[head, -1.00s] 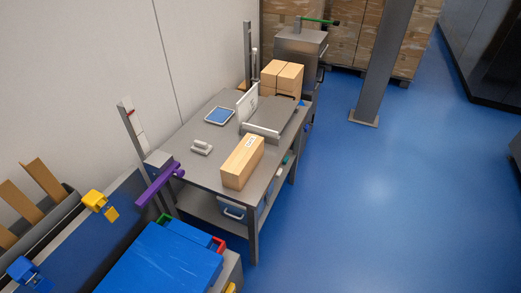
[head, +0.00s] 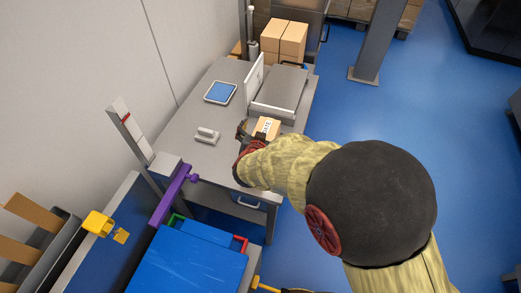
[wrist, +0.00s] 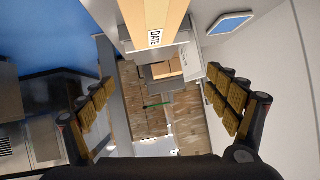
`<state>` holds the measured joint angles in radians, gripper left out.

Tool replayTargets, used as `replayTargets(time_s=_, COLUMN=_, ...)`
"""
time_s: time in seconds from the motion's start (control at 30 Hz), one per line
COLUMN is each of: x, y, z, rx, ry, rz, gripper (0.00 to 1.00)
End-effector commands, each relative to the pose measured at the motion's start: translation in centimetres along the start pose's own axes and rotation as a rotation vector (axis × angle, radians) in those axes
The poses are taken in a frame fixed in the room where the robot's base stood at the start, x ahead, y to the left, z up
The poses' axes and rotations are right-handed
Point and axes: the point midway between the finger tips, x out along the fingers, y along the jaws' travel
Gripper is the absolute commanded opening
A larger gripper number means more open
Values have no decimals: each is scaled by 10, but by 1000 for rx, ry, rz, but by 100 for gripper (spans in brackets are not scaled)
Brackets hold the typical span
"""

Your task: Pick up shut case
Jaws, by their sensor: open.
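The shut case appears to be the long, light wood-coloured box with a "DATE" label (head: 268,126), lying on the grey worktable (head: 193,157). The case lies beyond the fingertips, and nothing is between the fingers. In the head view my gripper (head: 246,142) is partly hidden by my arm, beside the near end of the case.
A grey device with a white upright panel (head: 256,80) stands just behind the case. A tablet (head: 220,92) and a small grey handled block (head: 207,135) lie to the left. Cartons (head: 284,40) stand at the back.

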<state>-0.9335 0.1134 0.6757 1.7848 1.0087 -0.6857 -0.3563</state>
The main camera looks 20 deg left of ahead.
Motion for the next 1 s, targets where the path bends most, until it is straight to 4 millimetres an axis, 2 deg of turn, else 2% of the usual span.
replayTargets(time_s=0.03, x=3, y=-8, z=26, rx=-28, ry=17, rz=26, gripper=89)
replayTargets(time_s=0.1, x=4, y=-11, z=50, rx=-57, ry=48, rz=66, gripper=89)
replayTargets(time_s=0.2, x=3, y=-12, z=72, rx=-88, ry=83, rz=110, gripper=89)
replayTargets(time_s=0.3, x=2, y=-11, z=84, rx=-108, ry=103, rz=135, gripper=89)
replayTargets(time_s=0.73, x=36, y=-5, z=85, rx=-112, ry=113, rz=145, gripper=89)
replayTargets(time_s=1.0, x=74, y=2, z=83, rx=-111, ry=113, rz=146, gripper=89)
